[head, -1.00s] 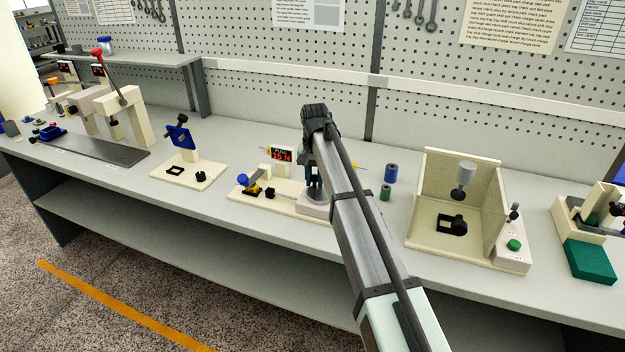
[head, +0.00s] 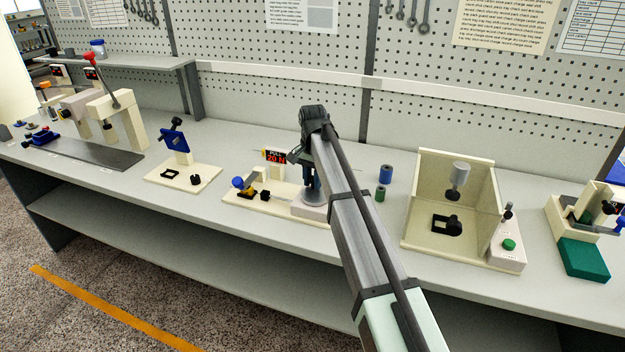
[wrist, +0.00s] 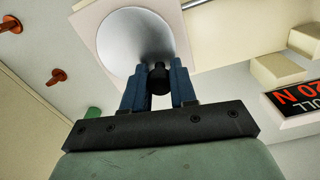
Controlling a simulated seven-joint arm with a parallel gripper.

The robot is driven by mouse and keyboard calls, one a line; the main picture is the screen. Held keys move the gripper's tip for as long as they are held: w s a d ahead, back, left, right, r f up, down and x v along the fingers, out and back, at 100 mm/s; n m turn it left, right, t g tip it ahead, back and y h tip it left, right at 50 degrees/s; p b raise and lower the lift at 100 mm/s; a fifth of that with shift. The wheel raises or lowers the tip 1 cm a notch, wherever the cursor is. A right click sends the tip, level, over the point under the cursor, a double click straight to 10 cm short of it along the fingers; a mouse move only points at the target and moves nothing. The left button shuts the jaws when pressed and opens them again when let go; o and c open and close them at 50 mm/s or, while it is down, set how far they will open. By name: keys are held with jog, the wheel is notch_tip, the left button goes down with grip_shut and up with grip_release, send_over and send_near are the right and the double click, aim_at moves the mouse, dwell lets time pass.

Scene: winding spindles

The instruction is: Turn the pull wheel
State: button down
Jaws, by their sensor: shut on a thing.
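The pull wheel (wrist: 135,38) is a silvery disc on a pale block, in the wrist view at the top centre. A black knob (wrist: 159,78) stands at its near edge. My gripper's blue fingers (wrist: 158,88) are shut on that knob, one on each side. In the head view my gripper (head: 312,180) reaches down over the pale block (head: 308,208) and hides most of the wheel. The pull display (head: 275,157) stands behind the fixture's base plate (head: 240,201) and reads 20 N. It also shows tilted in the wrist view (wrist: 300,97).
A blue spool (head: 386,174) and a green spool (head: 380,193) stand just right of my gripper. A cream open-front box (head: 425,228) stands further right. A blue-plated stand (head: 174,148) is on the left. The bench's front strip is mostly clear.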

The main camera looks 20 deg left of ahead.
jog(key=c, duration=0.9)
grip_release()
notch_tip(320, 180, up, 14)
